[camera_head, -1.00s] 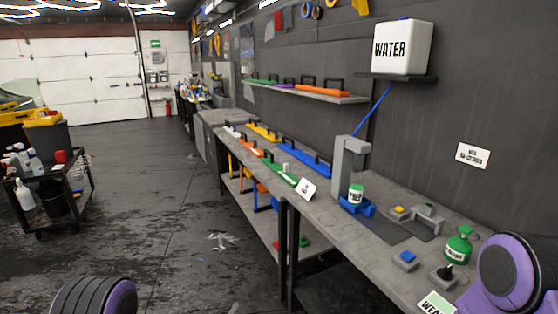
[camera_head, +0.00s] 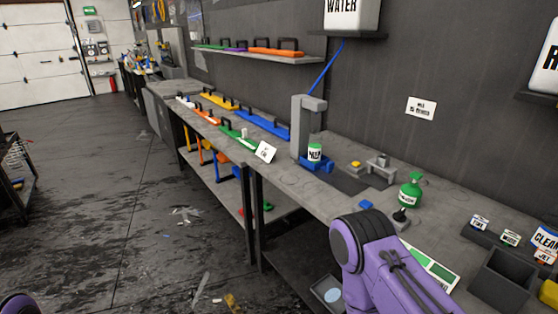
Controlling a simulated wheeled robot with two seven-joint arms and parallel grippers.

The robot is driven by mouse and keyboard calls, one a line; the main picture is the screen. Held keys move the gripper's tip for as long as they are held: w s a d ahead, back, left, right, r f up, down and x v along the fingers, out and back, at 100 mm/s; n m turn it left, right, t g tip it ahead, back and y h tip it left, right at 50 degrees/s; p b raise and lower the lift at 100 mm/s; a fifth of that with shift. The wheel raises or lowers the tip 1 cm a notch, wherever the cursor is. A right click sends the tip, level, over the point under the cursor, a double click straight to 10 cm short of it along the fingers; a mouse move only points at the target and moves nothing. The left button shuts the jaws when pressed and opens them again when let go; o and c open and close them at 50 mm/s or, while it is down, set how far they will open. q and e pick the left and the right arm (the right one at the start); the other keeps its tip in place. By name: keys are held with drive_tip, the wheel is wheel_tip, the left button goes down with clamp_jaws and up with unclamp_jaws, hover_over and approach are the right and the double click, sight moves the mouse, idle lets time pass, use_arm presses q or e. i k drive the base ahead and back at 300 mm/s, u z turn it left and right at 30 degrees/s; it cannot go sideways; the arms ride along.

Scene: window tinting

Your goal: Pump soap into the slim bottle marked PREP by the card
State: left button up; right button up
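A small green and white bottle (camera_head: 314,153) stands in a blue holder under the grey dispenser post (camera_head: 299,128); its label looks like PREP but is blurred. A round green bottle (camera_head: 411,191) with a white label stands farther right on the bench. A small white card (camera_head: 266,151) leans on the bench left of the post. A larger green and white card (camera_head: 431,269) lies near the front edge, partly behind my purple right arm. Neither gripper shows in view.
The grey bench (camera_head: 290,180) carries a blue block (camera_head: 366,204), a yellow button (camera_head: 355,164) and a black knob (camera_head: 401,214). Small labelled items (camera_head: 480,222) and a dark bin (camera_head: 503,278) are at right. A white WATER tank (camera_head: 352,14) sits on a shelf above.

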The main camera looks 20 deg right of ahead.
sight(416, 176)
drive_tip(key=u, duration=1.05)
drive_tip(key=i, duration=1.05)
drive_tip(key=z, duration=2.5)
